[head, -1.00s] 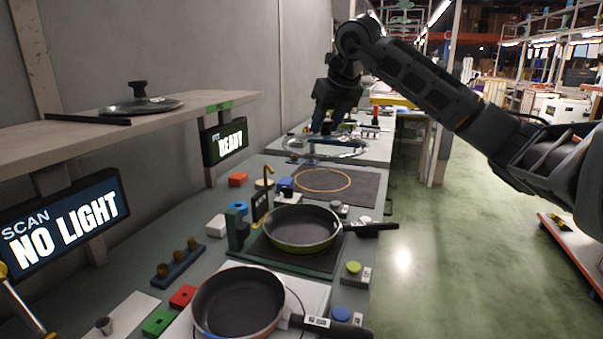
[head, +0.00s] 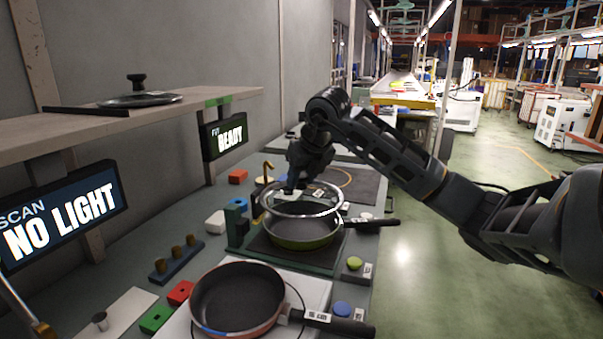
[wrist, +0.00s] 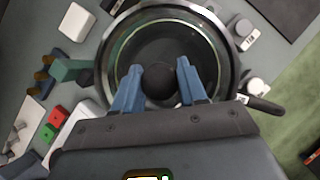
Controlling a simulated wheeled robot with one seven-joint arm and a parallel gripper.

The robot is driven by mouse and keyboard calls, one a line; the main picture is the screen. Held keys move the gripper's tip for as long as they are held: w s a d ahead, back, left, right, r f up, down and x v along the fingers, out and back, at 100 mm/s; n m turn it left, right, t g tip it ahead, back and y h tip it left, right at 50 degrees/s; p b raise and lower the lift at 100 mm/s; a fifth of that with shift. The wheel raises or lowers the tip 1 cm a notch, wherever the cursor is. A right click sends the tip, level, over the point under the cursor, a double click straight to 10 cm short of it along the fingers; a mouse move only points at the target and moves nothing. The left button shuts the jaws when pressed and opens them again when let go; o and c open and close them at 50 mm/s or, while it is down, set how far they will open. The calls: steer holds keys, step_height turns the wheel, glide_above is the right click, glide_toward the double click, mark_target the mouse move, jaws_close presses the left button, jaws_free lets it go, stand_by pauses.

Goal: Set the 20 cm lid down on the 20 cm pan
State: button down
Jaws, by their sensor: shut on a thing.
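My gripper (head: 294,187) is shut on the dark knob (wrist: 159,84) of a clear glass lid with a steel rim (head: 270,208). In the wrist view the knob sits between the two blue fingers. The lid hangs over a green pan (head: 300,242), whose black handle (head: 375,222) points right. In the head view the lid's rim appears above the pan's rim, roughly level and a little toward the back left. The pan shows through the glass in the wrist view. I cannot tell the exact gap or read a size on the pan.
A red pan (head: 238,298) stands nearer on a white plate. A second lid (head: 140,101) lies on the shelf (head: 60,140). A green upright stop (head: 236,226) and a brass hook (head: 267,168) stand left of the green pan. Coloured blocks and buttons surround the pans.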

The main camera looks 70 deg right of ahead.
mark_target(304, 189)
steer(key=shift+f+b, duration=1.7)
steer(key=shift+f, duration=0.8)
steer(key=shift+f+b, duration=0.5)
steer(key=shift+b, duration=1.15)
stand_by(0.8)
steer(key=c, duration=0.5)
jaws_free()
steer(key=shift+c, duration=0.2)
steer(key=shift+a, duration=0.1)
steer(key=v, duration=0.7)
steer(key=shift+s+r, duration=0.15)
steer(key=shift+r, duration=0.15)
